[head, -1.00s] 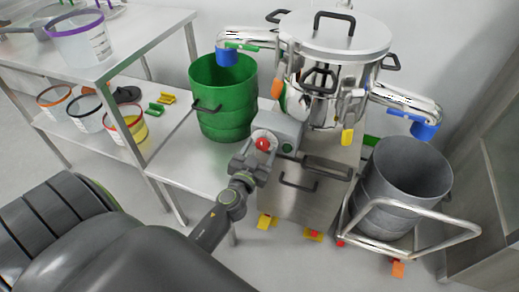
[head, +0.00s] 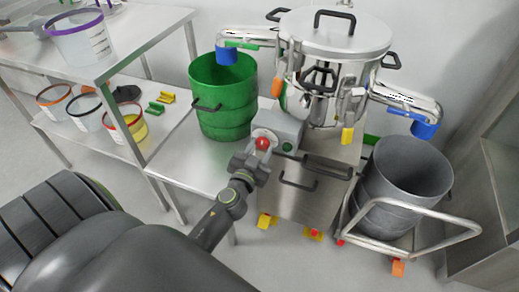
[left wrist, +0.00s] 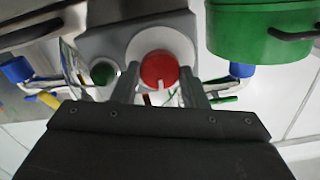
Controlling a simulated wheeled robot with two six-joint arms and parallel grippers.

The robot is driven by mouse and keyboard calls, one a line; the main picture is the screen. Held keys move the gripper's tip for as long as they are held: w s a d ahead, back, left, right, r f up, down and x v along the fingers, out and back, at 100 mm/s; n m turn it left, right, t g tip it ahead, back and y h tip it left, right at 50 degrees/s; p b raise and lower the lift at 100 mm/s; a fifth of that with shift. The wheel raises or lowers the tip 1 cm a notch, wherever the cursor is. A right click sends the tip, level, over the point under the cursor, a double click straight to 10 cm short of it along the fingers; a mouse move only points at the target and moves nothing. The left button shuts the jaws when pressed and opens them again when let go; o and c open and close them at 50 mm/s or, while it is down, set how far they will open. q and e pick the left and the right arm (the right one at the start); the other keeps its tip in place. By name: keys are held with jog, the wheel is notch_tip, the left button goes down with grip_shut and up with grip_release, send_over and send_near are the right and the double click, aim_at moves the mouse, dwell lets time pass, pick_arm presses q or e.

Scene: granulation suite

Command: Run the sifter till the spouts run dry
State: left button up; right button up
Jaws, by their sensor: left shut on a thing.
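The sifter (head: 335,45) is a shiny steel drum with a lid on a steel cabinet. Its control box (head: 280,125) has a red knob (head: 263,143) and a green button (head: 287,146). My left gripper (left wrist: 160,80) is shut on the red knob, its fingers on either side of it in the left wrist view. One spout with a blue end (head: 228,57) hangs over the green bin (head: 222,95). The other spout with a blue end (head: 424,129) hangs over the grey bin (head: 405,185). No flow shows at either spout. My right gripper is out of view.
The green bin stands on a steel table (head: 190,165). A shelf unit (head: 110,60) at left carries several clear tubs (head: 75,38). Open floor (head: 120,200) lies below it.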

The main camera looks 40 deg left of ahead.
pick_arm(q)
jog(key=m, duration=0.9)
jog(key=shift+m, duration=0.3)
jog(key=m, duration=0.5)
jog(key=shift+f+m, duration=0.1)
jog(key=shift+m, duration=0.9)
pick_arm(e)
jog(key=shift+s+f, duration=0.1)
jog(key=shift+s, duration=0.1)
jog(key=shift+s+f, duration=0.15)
pick_arm(q)
jog(key=o, duration=1)
jog(key=shift+c, duration=0.2)
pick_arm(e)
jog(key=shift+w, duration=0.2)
